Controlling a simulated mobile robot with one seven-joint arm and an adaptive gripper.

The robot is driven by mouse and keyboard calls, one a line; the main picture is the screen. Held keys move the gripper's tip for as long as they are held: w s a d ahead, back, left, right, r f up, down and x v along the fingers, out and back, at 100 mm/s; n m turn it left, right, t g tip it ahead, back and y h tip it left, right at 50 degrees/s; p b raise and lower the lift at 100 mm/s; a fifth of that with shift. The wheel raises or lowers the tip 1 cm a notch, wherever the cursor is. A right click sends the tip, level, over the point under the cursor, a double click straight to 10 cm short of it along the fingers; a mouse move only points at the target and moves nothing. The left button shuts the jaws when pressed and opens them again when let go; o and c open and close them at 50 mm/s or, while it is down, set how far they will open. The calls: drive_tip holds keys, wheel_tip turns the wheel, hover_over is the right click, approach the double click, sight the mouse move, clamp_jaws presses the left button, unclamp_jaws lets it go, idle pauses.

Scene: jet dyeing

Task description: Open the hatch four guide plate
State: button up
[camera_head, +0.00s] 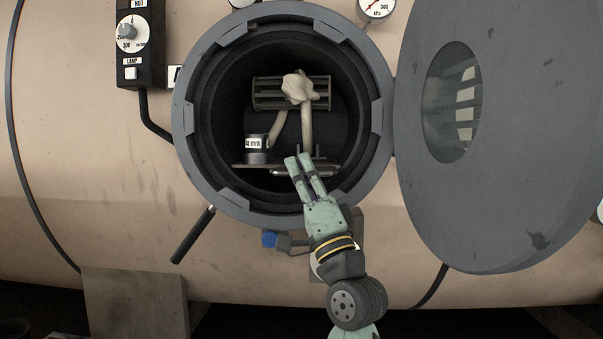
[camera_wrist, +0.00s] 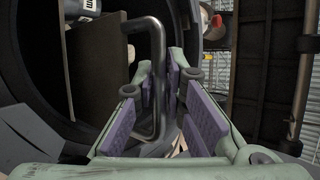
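The round hatch opening (camera_head: 182,110) is uncovered. A bent metal handle (camera_head: 310,173) sits at the plate's front edge and shows large in the wrist view (camera_wrist: 157,60). My gripper (camera_head: 299,160) reaches into the opening's lower part. In the wrist view its purple-padded fingers (camera_wrist: 160,95) are apart, with the handle's bar between them. I see a gap beside the bar; contact cannot be told.
The thick grey door (camera_head: 540,120) with a round window stands swung open at the right. A labelled can (camera_head: 258,150) stands on the plate's left. A slatted reel (camera_head: 265,92) with pale cloth (camera_head: 298,88) is behind. A black lever (camera_head: 193,235) juts out lower left.

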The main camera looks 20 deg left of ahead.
drive_tip(key=o, duration=0.4)
drive_tip(key=v, duration=1.2)
